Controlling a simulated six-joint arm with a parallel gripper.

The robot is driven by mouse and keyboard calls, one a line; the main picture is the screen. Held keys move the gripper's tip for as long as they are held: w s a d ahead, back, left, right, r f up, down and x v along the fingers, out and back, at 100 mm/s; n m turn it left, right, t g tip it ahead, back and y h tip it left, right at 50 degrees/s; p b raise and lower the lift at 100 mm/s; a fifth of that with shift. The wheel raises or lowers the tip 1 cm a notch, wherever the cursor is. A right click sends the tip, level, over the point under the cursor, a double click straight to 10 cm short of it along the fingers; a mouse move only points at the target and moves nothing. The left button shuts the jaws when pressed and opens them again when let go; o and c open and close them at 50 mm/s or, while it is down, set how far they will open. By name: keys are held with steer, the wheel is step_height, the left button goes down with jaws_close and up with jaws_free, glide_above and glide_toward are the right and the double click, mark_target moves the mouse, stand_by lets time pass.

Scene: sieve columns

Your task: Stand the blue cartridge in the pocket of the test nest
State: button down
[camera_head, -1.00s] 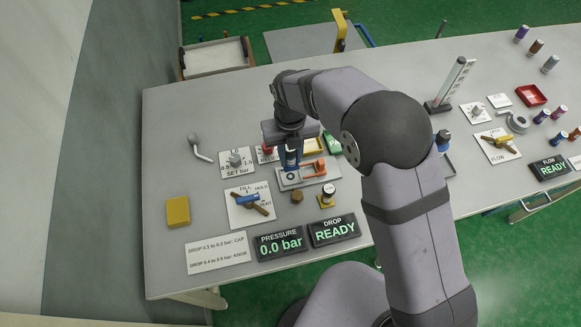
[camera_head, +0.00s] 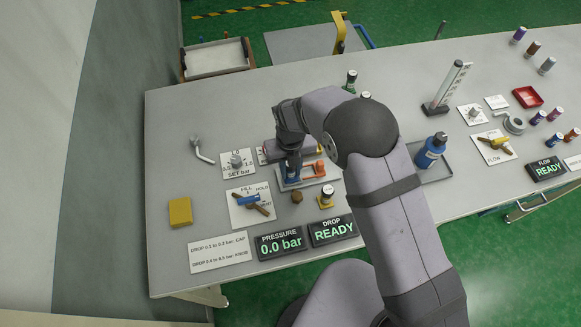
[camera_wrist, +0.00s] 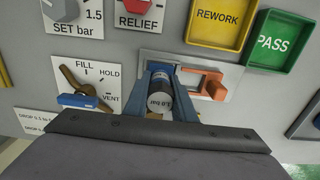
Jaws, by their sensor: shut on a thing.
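The cartridge is over the left part of this plate. In the head view, my gripper (camera_head: 292,168) is at the nest (camera_head: 318,178), with the orange clamp (camera_head: 314,170) just right of it. The pocket is hidden, and I cannot tell how deep the cartridge sits.
A yellow REWORK bin (camera_wrist: 222,22) and a green PASS bin (camera_wrist: 277,40) stand behind the nest. A valve with a blue handle (camera_wrist: 80,100) is to the left. In the head view, a brown knob (camera_head: 297,197) and a small yellow-based piece (camera_head: 326,196) stand in front.

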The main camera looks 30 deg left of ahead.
steer(key=shift+f, duration=0.1)
steer(key=shift+f, duration=0.15)
steer(key=c, duration=1.5)
jaws_free()
